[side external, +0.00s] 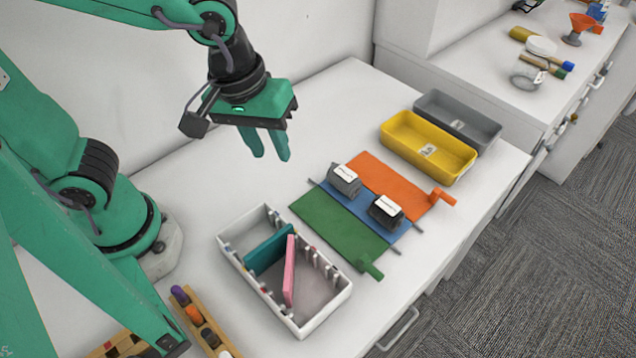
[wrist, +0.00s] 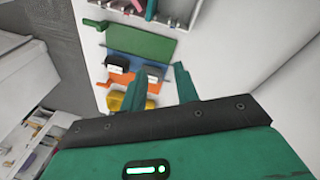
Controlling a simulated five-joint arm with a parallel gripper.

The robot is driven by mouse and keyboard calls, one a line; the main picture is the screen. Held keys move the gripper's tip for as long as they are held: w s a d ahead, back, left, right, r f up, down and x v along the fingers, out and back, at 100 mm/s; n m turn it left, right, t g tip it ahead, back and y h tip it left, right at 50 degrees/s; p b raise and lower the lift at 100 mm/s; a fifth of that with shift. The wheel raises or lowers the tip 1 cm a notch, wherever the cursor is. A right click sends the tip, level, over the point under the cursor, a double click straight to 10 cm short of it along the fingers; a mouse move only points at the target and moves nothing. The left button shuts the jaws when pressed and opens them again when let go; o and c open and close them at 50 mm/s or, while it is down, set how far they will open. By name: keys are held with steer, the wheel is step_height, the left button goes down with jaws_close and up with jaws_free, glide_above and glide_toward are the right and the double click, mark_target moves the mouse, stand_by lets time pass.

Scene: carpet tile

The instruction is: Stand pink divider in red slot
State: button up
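The pink divider (side external: 289,270) is inside a white slotted box (side external: 325,308) at the front of the table, set at an angle across it. A teal divider (side external: 262,252) is in the same box, its far end near the pink one. Small coloured marks line the slots along the box walls; I cannot tell for certain which is red. My gripper (side external: 269,157) is open and empty, high above the table behind the box. In the wrist view my gripper's fingers (wrist: 160,88) stand apart, with the box (wrist: 175,10) partly cut off at the top.
Green (side external: 335,225) and orange (side external: 385,185) panels flank a blue strip bearing two dark blocks, right of the box. Yellow (side external: 440,160) and grey (side external: 465,118) bins stand behind. A wooden rack (side external: 205,325) lies left of the box. The table's back area is clear.

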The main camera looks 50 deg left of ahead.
steer(key=a+r+m+t+y, duration=0.1)
steer(key=a+r+m+t, duration=0.2)
steer(key=a, duration=1.1)
step_height(320, 180, up, 2)
steer(key=shift+s+a+m+t, duration=0.35)
steer(key=shift+s+m+t, duration=0.05)
steer(key=shift+m, duration=0.8)
steer(key=shift+o, duration=0.5)
steer(key=shift+d, duration=0.15)
steer(key=n+g, duration=0.5)
steer(key=n, duration=0.4)
glide_above(289, 262)
steer(key=f, duration=1)
steer(key=shift+w+a+f, duration=0.1)
steer(key=shift+w+a, duration=0.15)
steer(key=shift+a, duration=0.05)
steer(key=shift+s+d+f+g, duration=0.2)
steer(key=shift+s+d+g, duration=0.1)
steer(key=shift+f, duration=1.3)
